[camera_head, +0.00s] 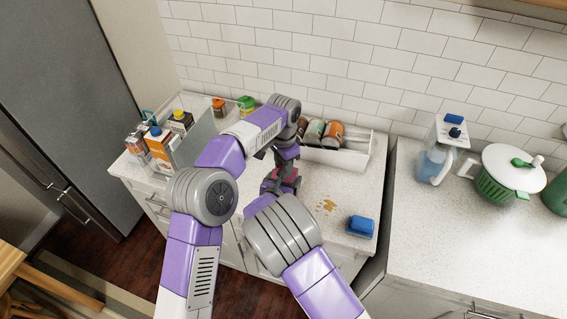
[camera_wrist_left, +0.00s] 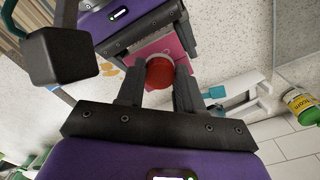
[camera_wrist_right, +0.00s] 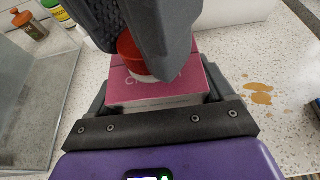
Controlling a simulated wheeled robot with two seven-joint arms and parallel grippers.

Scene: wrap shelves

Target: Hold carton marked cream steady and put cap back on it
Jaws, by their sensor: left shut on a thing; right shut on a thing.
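The pink carton (camera_wrist_right: 155,92), with partly hidden lettering on its face, is held between the fingers of my right gripper (camera_wrist_right: 158,95). The carton also shows in the left wrist view (camera_wrist_left: 181,46). My left gripper (camera_wrist_left: 159,88) is shut on the red cap (camera_wrist_left: 160,72), right over the carton's top. In the right wrist view the red cap (camera_wrist_right: 132,54) has a white part beneath it, close to the carton. I cannot tell whether the cap is seated. In the head view my arms largely hide the carton, and both grippers meet above the counter.
A white bin (camera_head: 335,158) holding jars stands behind my grippers. Brown spots (camera_head: 326,206) and a blue sponge (camera_head: 360,226) lie to the right. The counter's front middle is clear.

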